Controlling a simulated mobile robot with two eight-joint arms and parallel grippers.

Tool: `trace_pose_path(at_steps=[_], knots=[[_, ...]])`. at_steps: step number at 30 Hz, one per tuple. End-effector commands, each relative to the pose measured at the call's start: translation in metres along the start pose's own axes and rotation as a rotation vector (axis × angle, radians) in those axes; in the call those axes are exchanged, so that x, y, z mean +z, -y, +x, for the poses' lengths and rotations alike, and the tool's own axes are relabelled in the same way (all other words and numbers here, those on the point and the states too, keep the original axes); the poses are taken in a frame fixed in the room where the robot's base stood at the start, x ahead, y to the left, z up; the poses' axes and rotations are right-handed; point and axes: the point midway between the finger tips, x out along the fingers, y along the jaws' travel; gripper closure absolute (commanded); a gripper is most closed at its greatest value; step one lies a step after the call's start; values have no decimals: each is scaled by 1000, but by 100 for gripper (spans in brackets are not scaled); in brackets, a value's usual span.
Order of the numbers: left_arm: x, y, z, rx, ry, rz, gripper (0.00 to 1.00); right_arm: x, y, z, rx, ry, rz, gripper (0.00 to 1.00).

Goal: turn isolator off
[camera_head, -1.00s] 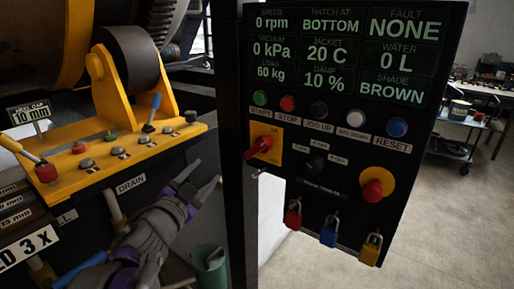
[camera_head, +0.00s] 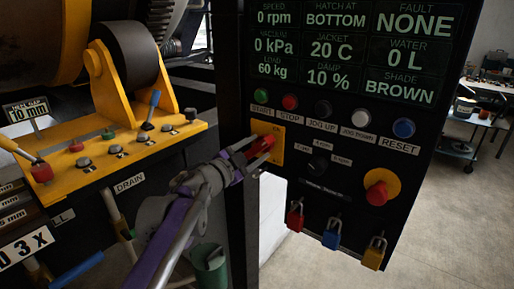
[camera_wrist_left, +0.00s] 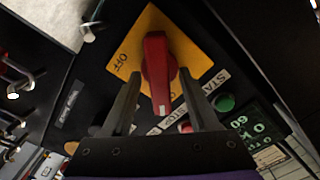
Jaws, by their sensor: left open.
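The isolator is a red rotary handle (camera_head: 262,146) on a yellow plate (camera_head: 273,130), low on the left of the black control panel. In the left wrist view the red handle (camera_wrist_left: 157,70) points down the picture between the fingers, and OFF reads on the yellow plate (camera_wrist_left: 190,47) to its left. My left gripper (camera_head: 254,158) is at the handle. In the left wrist view the open left gripper (camera_wrist_left: 160,82) has one finger on each side of the handle; I cannot tell whether either touches it. My right gripper is not in view.
The panel has a row of buttons, including a green one (camera_head: 261,96), above the isolator. A red knob (camera_head: 377,193) on a yellow disc is to the right. Red, blue and yellow padlocks (camera_head: 331,238) hang below. A yellow lever bench (camera_head: 100,150) stands left. Open floor lies right.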

Motion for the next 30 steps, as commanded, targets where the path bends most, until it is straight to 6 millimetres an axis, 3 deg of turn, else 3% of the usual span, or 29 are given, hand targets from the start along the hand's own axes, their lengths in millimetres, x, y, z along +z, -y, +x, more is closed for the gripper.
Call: trace_pose_path(at_steps=[11,21,30], knots=[[0,0,6,0,1,0,42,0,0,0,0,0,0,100],[0,0,6,-1,1,-1,100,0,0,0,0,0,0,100],[0,0,6,-1,1,8,100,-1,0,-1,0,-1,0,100]])
